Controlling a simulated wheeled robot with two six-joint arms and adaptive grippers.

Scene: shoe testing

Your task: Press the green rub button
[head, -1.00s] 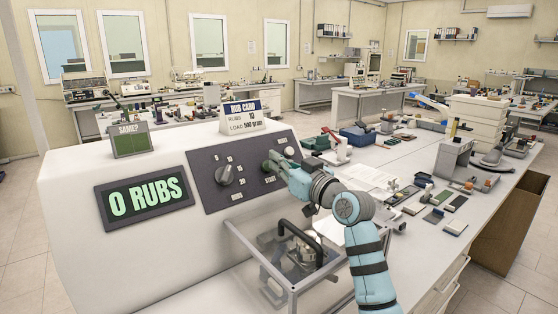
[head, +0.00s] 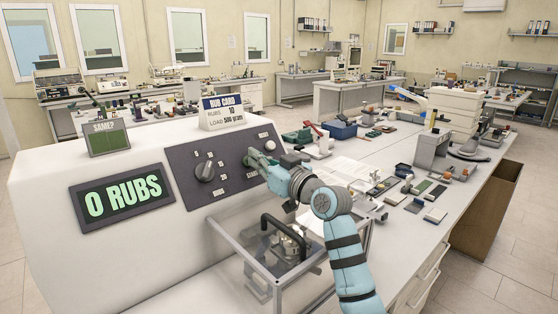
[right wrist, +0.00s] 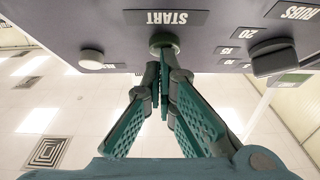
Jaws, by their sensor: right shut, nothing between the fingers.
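In the head view, my right gripper (head: 256,160) reaches the panel from the right and mostly hides the button. The display (head: 122,195) reads 0 RUBS. My left gripper is not in view.
A black dial (head: 204,168) is left of the button, and a white button (head: 269,146) is right of it. A clear-walled test bay (head: 262,262) lies below my arm. The rub card (head: 222,112) stands on top, reading 10 rubs, 500 gram. Small items crowd the bench at right.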

